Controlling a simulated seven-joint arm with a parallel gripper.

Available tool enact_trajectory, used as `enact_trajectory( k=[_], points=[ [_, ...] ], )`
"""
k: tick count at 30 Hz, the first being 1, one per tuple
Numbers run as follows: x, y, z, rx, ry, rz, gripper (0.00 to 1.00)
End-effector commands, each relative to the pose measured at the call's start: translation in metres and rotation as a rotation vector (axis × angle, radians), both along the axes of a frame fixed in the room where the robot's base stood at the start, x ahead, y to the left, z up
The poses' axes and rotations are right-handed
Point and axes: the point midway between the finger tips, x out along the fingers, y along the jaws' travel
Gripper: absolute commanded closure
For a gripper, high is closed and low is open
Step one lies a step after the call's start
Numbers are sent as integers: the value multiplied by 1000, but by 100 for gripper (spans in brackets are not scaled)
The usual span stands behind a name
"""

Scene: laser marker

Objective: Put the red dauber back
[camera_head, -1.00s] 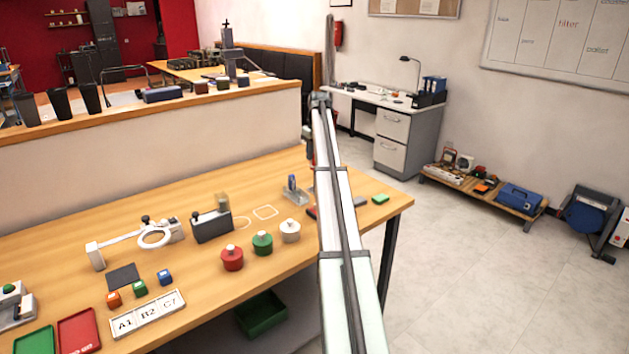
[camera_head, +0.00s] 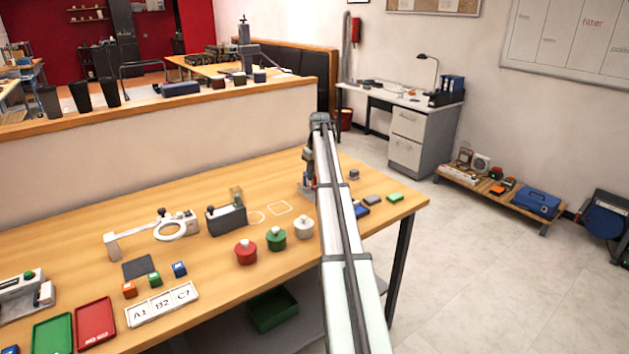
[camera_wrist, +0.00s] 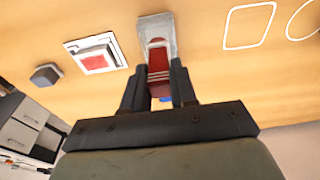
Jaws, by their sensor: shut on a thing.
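In the wrist view, the red dauber (camera_wrist: 158,62), with pale stripes, is between the fingers of my gripper (camera_wrist: 158,88), which is shut on it. A small blue patch shows near the fingertips. The dauber overlaps a pale grey metal holder (camera_wrist: 156,24) on the table; I cannot tell whether it is seated in it. In the head view my gripper (camera_head: 309,182) is low over the back right of the wooden table, where it and my arm partly hide the holder. A red ink pad (camera_wrist: 95,60) in a white frame lies beside the holder in the wrist view.
A dark cube (camera_wrist: 45,75) lies beyond the pad. Red (camera_head: 246,254), green (camera_head: 276,240) and white (camera_head: 303,228) lidded pots stand left of my arm. Blue (camera_head: 361,210) and green (camera_head: 395,197) pads lie to its right. White outlines (camera_head: 280,208) mark bare table.

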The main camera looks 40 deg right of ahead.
Motion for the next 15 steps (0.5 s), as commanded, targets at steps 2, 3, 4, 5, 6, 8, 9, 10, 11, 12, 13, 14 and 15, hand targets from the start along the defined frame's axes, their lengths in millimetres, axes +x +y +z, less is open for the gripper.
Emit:
enact_trajectory(
  k=[2, 3, 4, 5, 6, 8, 9, 10, 11, 12, 13, 14, 15],
  points=[
    [-1, 0, -11, 1, 1, 0, 100],
    [-1, 0, -16, 1, 2, 0, 100],
    [-1, 0, -20, 1, 2, 0, 100],
    [-1, 0, -23, 1, 2, 0, 100],
    [-1, 0, -27, 1, 1, 0, 100],
    [0, 0, -30, 0, 0, 0, 100],
    [0, 0, -30, 0, 0, 0, 100],
    [0, 0, -30, 0, 0, 0, 100],
    [0, 0, -30, 0, 0, 0, 100],
    [0, 0, -30, 0, 0, 0, 100],
    [0, 0, -30, 0, 0, 0, 100],
    [0, 0, -30, 0, 0, 0, 100],
    [0, 0, -30, 0, 0, 0, 100]
  ],
)
